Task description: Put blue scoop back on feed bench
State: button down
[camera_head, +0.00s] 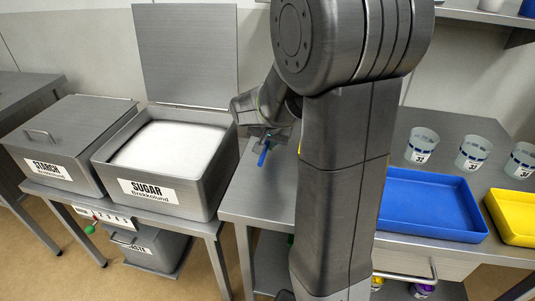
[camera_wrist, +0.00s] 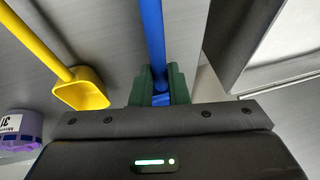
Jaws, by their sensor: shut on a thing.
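The blue scoop (camera_head: 264,155) shows as a short blue piece below my gripper (camera_head: 268,137) in the head view, over the left part of the metal bench (camera_head: 252,203). In the wrist view my gripper's green fingers (camera_wrist: 159,88) are shut on the blue scoop (camera_wrist: 153,35), whose long handle runs up out of the picture. Much of the scoop is hidden by the fingers and gripper body. I cannot tell whether it touches the bench. My arm hides the bench's middle in the head view.
The open sugar bin (camera_head: 165,190) stands left of the bench, beside the lidded starch bin (camera_head: 62,150). A yellow scoop (camera_wrist: 82,90) lies left of my gripper in the wrist view. A blue tray (camera_head: 430,205), yellow tray (camera_head: 515,215) and numbered cups (camera_head: 422,147) stand right.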

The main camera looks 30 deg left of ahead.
jog(key=shift+f, duration=2.35)
jog(key=shift+f+b, duration=0.2)
jog(key=shift+b, duration=0.1)
jog(key=c, duration=1.4)
grip_release()
jog(key=shift+r, duration=0.1)
jog(key=shift+r, duration=0.55)
jog(key=p+v, duration=0.1)
jog(key=v, duration=1)
jog(key=shift+s+d, duration=0.1)
jog(key=shift+s, duration=0.05)
